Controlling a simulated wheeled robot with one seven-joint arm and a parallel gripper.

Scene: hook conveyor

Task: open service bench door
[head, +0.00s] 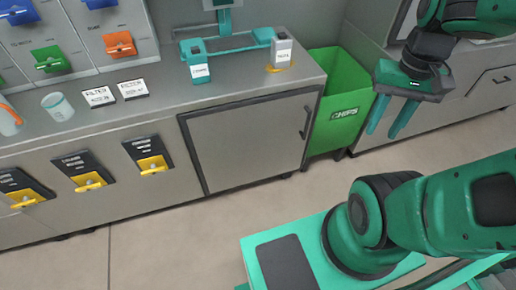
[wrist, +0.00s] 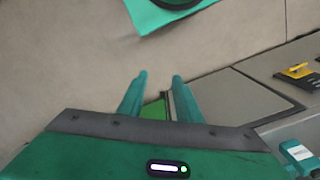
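The service bench door (head: 248,141) is a grey panel with a dark frame, set in the front of the bench (head: 95,226). It is shut. Its dark vertical handle (head: 306,122) is at the door's right side. In the wrist view my gripper (wrist: 159,76) points at the floor, and part of the door (wrist: 262,100) shows at the right. The handle is not clear there.
A green bin (head: 341,100) marked CHIPS stands right of the bench. Another grey cabinet (head: 440,112) is behind my gripper. Yellow latches (head: 153,164) line the bench front at left. The floor before the door is clear.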

